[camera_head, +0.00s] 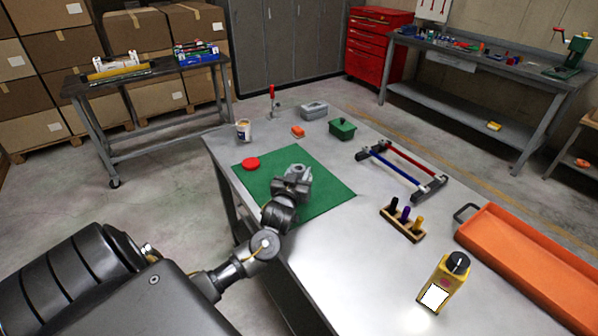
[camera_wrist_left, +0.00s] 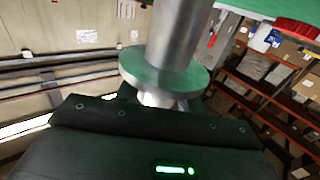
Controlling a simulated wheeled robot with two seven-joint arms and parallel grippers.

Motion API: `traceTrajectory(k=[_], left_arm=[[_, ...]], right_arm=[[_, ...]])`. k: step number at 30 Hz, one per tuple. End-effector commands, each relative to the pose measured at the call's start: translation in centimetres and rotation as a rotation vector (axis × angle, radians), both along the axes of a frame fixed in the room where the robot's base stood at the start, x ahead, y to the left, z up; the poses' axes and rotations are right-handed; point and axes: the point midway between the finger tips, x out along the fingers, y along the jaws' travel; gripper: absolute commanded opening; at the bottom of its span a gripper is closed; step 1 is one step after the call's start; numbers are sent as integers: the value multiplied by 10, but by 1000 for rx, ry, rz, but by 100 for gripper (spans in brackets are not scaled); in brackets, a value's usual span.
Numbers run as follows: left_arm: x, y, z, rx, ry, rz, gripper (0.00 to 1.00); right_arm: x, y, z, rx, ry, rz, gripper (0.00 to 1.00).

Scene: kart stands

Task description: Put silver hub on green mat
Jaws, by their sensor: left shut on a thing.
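The green mat (camera_head: 325,192) lies flat on the left part of the metal table. In the left wrist view the silver hub (camera_wrist_left: 172,40) shows as a grey cylinder with a round flange. The green mat (camera_wrist_left: 288,8) shows at the top edge there. I cannot tell whether the hub touches the mat. My right gripper is out of view.
A red disc (camera_head: 251,164) lies on the mat's left part. A white cup (camera_head: 243,130), orange block (camera_head: 298,131) and green box (camera_head: 342,128) stand behind. A blue and red frame (camera_head: 390,168), peg block (camera_head: 402,222), yellow device (camera_head: 443,282) and orange tray (camera_head: 530,265) are to the right.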

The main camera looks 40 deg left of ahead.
Motion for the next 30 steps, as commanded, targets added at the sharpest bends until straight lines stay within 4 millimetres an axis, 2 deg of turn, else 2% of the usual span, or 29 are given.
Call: traceTrajectory(k=[10, 11, 15, 26, 30], left_arm=[[0, 0, -3, 0, -3, 0, 4], [0, 0, -3, 0, -1, 0, 40], [0, 0, -3, 0, -1, 0, 59], [0, 0, 2, 0, -1, -1, 60], [-19, -9, -2, -2, 0, -2, 60]], right_arm=[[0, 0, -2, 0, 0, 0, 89], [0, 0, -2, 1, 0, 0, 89], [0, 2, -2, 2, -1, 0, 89], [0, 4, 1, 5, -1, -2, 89], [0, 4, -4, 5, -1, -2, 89]])
